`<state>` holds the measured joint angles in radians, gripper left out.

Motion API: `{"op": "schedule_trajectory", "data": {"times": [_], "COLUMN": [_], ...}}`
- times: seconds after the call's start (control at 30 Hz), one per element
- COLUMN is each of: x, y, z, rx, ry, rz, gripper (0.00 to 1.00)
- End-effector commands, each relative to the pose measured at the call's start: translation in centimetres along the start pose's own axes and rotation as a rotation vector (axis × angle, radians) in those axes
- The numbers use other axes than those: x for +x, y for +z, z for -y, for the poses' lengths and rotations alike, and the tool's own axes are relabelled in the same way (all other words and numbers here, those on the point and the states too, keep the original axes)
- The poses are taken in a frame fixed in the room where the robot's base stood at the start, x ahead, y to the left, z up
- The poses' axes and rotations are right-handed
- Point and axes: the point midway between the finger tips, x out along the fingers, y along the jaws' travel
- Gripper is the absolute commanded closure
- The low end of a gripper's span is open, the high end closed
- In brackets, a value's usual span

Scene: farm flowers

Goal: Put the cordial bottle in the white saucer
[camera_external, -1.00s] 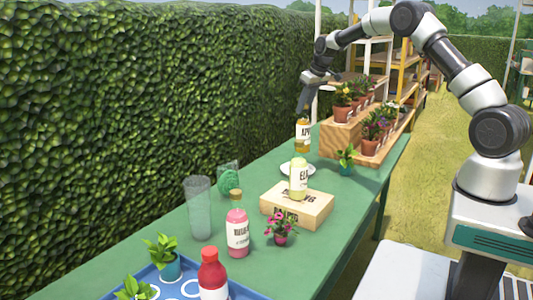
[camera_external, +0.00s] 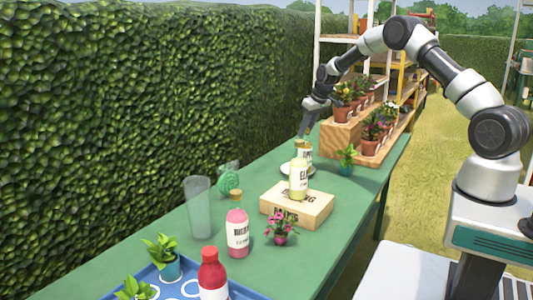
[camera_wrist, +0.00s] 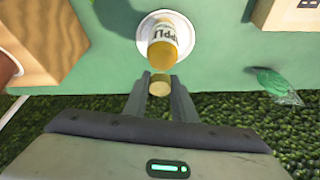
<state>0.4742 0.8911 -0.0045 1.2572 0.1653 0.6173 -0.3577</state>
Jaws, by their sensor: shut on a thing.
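My gripper (camera_external: 304,133) is shut on the cap of an amber bottle (camera_wrist: 161,50) with a white label reading "APPL…". In the wrist view the fingers (camera_wrist: 160,86) close around the cap. The white saucer (camera_wrist: 143,33) lies under the bottle there. In the external view the held bottle (camera_external: 307,152) is mostly hidden behind a pale yellow bottle (camera_external: 298,180), and the saucer (camera_external: 286,168) shows only in part. The held bottle is roughly upright over the saucer; I cannot tell whether its base touches it.
The pale yellow bottle stands on a wooden block (camera_external: 312,212). A pink bottle (camera_external: 237,232), clear glass (camera_external: 198,208), flowering pot (camera_external: 280,228) and blue tray (camera_external: 240,292) with a red-capped bottle stand nearer. Potted plants on wooden steps (camera_external: 345,138) are behind. A hedge borders the table's left.

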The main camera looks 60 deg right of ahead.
Motion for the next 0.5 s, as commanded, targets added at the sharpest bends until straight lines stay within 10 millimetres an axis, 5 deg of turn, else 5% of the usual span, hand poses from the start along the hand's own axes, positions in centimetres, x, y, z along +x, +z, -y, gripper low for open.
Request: {"op": "schedule_trajectory", "data": {"times": [0.3,0.33,0.43,0.5], "x": [0.2,0.24,0.2,0.2], "y": [-0.06,0.08,0.07,0.07], "z": [-0.03,0.0,0.0,0.0], "rx": [0.0,0.0,0.0,0.0], "ry": [0.001,0.0,0.0,0.0], "rz": [-0.005,-0.001,0.0,0.0], "gripper": [1.0,0.73,0.57,0.57]}}
